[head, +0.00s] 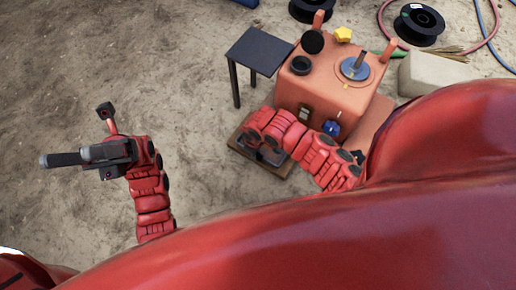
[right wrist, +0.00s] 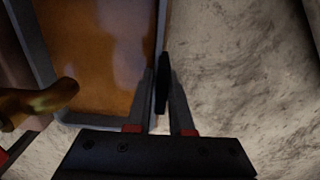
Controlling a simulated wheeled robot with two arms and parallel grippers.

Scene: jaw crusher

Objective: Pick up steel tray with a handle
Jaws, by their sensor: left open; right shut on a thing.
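The steel tray (right wrist: 100,50) has a grey rim and a rusty-brown inside in the right wrist view. Its dark handle (right wrist: 161,85) stands at the tray's right side, between my right gripper's fingers (right wrist: 163,98), which are shut on it. In the head view the tray's edge (head: 284,171) shows low in front of the orange machine, mostly hidden by my right arm and gripper (head: 262,152). The tray is on or close to the ground; I cannot tell which. My left gripper (head: 66,157) is open and empty over bare ground at the left.
The orange jaw crusher (head: 330,95) stands just behind the tray. A small dark table (head: 260,50) is to its left. A pale block (head: 435,72) and a black reel (head: 419,25) with hoses lie at the right. A brass-coloured part (right wrist: 40,103) is near the tray. Ground at left is clear.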

